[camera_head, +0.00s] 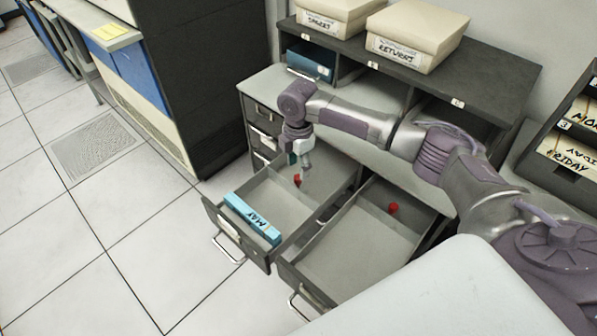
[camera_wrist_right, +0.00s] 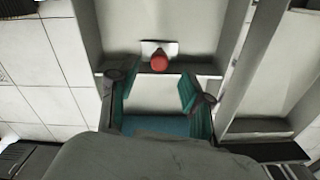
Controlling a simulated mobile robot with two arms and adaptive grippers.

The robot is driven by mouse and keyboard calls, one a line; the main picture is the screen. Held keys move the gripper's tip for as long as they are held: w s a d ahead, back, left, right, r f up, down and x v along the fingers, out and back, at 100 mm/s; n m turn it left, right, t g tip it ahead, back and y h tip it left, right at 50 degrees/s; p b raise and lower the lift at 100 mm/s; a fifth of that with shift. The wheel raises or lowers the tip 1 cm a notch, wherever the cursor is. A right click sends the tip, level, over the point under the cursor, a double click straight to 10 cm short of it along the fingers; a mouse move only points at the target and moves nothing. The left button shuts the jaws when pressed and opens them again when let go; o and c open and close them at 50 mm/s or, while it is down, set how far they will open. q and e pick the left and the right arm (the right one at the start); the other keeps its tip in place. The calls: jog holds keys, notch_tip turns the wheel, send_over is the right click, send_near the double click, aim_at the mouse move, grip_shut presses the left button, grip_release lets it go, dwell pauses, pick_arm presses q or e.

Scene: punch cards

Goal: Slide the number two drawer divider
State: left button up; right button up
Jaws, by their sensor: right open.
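Two drawers stand open side by side in the head view. The left drawer (camera_head: 283,206) holds a divider with a red knob (camera_head: 297,180); the knob also shows in the wrist view (camera_wrist_right: 159,62), on a dark cross bar. The right drawer (camera_head: 350,262) has a second red-knobbed divider (camera_head: 393,208). I cannot read a number on either divider. My right gripper (camera_head: 302,164) is open and empty, pointing down into the left drawer close to its knob. In the wrist view its teal fingers (camera_wrist_right: 152,88) are spread, with the knob just beyond them. My left gripper is not in view.
A blue card block marked MAY (camera_head: 252,217) lies at the left drawer's front. Cream boxes (camera_head: 418,33) stand on the dark shelf. A dark rack (camera_head: 570,135) is at the right. The tiled floor (camera_head: 110,230) at left is clear.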

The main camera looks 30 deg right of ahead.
notch_tip(320, 180, up, 8)
dwell(0.6)
